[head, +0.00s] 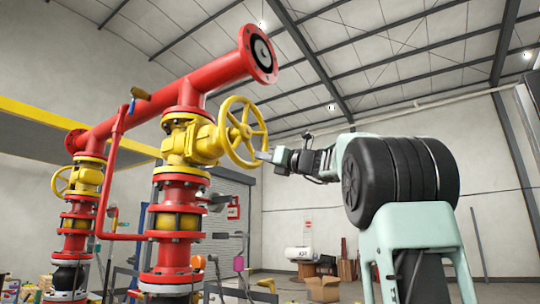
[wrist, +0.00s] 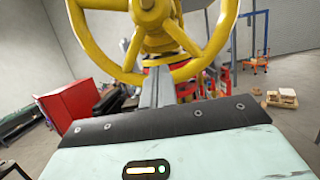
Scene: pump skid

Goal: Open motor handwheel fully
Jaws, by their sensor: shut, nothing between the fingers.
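The yellow spoked handwheel (head: 242,132) stands on the right side of a yellow valve body (head: 196,140) on the red pipework. In the wrist view the handwheel (wrist: 205,55) fills the upper middle, with its hub at the top. My gripper (head: 264,155) is at the wheel's lower right rim in the head view. In the wrist view its grey fingers (wrist: 157,85) are together and reach up to the lower rim, overlapping it. I cannot tell whether they touch the rim or pass between the spokes. Nothing is held.
A second yellow handwheel (head: 61,180) is on the left pipe column. A red flanged pipe (head: 230,68) runs above the valve. In the wrist view a red cabinet (wrist: 70,108) stands at left and a pallet with boxes (wrist: 281,98) at right, on open floor.

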